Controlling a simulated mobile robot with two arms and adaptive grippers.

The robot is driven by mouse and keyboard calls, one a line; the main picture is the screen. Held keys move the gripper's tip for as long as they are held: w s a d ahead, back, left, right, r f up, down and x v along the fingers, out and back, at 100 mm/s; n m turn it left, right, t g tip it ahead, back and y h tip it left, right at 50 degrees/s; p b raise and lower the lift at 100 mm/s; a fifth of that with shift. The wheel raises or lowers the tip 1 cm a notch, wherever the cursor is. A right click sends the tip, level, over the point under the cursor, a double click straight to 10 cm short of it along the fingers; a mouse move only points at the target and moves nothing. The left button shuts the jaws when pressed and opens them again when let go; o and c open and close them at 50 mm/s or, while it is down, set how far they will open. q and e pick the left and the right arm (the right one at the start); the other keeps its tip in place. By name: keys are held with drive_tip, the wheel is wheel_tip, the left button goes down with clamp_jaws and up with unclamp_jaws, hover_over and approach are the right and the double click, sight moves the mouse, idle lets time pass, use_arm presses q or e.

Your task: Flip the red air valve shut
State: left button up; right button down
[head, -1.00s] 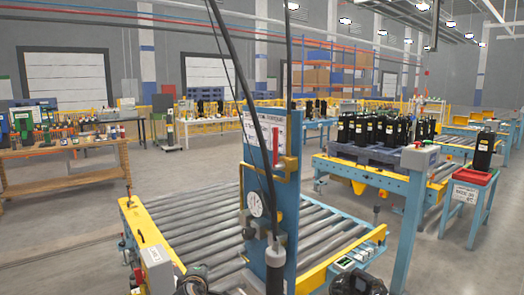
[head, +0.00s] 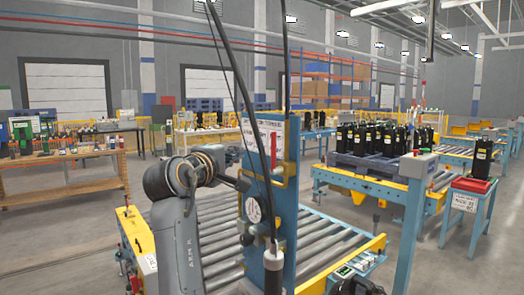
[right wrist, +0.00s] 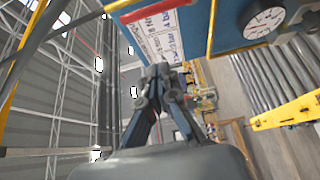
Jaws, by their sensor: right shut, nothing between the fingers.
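The red air valve handle (head: 273,150) stands upright on the front of a blue post (head: 291,190), with a brass-yellow pipe fitting (head: 290,165) beside it and a gauge (head: 253,210) below it. In the right wrist view, a red bar (right wrist: 117,5), apparently the handle, is cut by the top edge; the gauge (right wrist: 264,18) is at top right. My right gripper (head: 243,183) is just left of the post, below the handle's level and apart from it. Its fingers (right wrist: 160,72) are shut and empty. My left gripper is not in view.
A roller conveyor (head: 320,235) with yellow rails lies around the post. A black hose (head: 240,100) hangs down in front of it. Black bottles (head: 372,138) stand on a pallet at right. A wooden bench (head: 65,175) stands at left.

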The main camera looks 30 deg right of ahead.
drive_tip(key=p+x, duration=0.4)
drive_tip(key=x, duration=0.6)
drive_tip(key=s, duration=0.2)
drive_tip(key=s+d+p, duration=0.1)
drive_tip(key=shift+s+f, duration=0.1)
drive_tip(key=shift+s, duration=0.3)
drive_tip(key=shift+d, duration=0.15)
